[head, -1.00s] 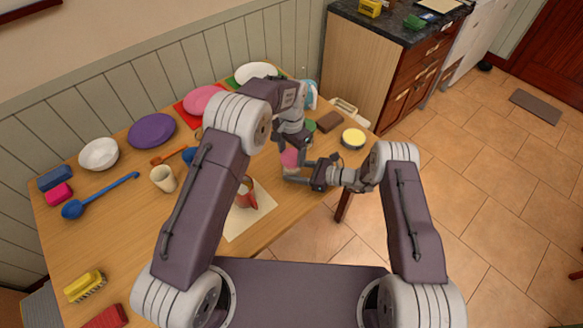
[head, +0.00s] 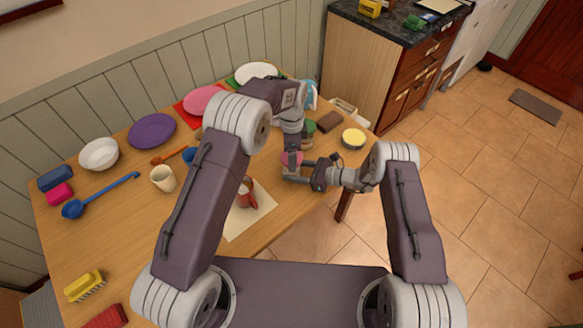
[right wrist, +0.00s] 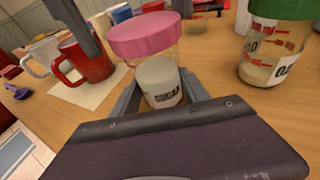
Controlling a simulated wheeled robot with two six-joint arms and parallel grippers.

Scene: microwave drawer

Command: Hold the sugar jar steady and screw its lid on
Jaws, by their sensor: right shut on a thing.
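The sugar jar (right wrist: 162,84) is clear, with white contents and a printed label, and stands upright on the table. Its pink lid (right wrist: 145,35) is on top of the jar in the right wrist view; I cannot tell how tightly it sits. In the head view the lid (head: 291,158) shows beneath my left gripper (head: 292,163). My right gripper (head: 298,170) is shut on the jar low down, with a finger on each side. Dark parts of my left gripper show beside and behind the lid in the right wrist view; whether they touch it is unclear.
A green-lidded jar (right wrist: 278,45) stands close to the right of the sugar jar in the right wrist view. A red mug (head: 246,193) stands on a pale mat (head: 240,222). A yellow-topped tin (head: 353,138) is near the table's right edge.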

